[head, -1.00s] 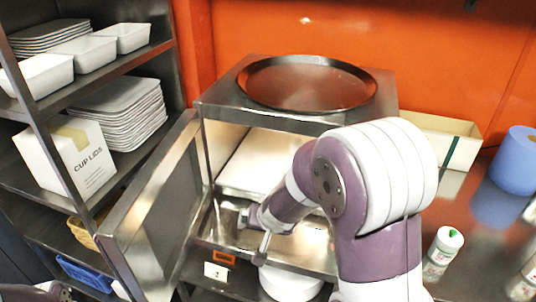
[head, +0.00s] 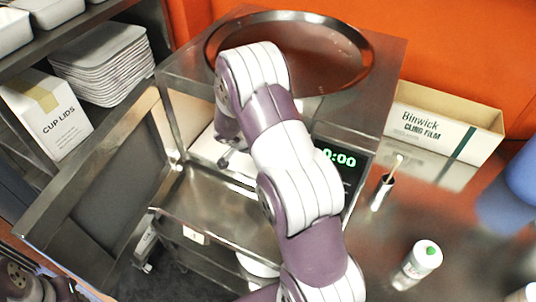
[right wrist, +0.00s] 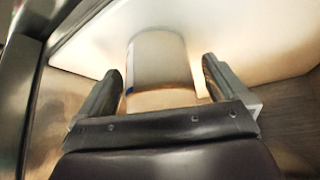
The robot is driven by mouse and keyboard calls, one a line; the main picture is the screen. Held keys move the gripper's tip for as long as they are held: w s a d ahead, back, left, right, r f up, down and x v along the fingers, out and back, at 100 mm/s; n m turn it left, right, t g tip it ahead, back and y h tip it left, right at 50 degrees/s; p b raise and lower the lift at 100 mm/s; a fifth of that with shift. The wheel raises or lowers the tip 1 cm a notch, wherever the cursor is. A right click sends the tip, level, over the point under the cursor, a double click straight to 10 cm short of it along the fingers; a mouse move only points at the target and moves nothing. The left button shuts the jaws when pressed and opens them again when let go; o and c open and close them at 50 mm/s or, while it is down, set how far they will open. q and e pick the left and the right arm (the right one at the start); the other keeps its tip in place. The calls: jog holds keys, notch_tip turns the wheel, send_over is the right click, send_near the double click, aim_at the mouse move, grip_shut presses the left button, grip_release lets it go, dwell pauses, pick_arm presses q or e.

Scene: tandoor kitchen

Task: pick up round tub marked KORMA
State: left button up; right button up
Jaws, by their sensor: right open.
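In the right wrist view, a pale round tub (right wrist: 160,62) stands upright between the fingers of my right gripper (right wrist: 161,75). The gripper is open, with one finger on each side of the tub and a visible gap at each side. A small blue patch shows at the tub's left edge, but no marking is readable, so I cannot confirm KORMA. In the head view, my right arm reaches into the open steel microwave (head: 285,115), and its gripper and the tub are not clearly visible. My left gripper is out of view; only part of that arm shows at bottom left.
The microwave door (head: 100,190) hangs open on the left. A round dark tray (head: 300,50) lies on top. A cling film box (head: 440,125), a small cup with a stick (head: 382,190) and a green-capped bottle (head: 418,262) stand to the right. Shelves hold a cup lids box (head: 45,115).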

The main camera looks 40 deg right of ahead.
jog(key=shift+d+f, duration=0.1)
jog(key=shift+d, duration=0.05)
jog(key=shift+a, duration=0.25)
jog(key=shift+c, duration=0.9)
jog(key=shift+a+r, duration=0.1)
jog(key=shift+r, duration=0.1)
jog(key=c, duration=1)
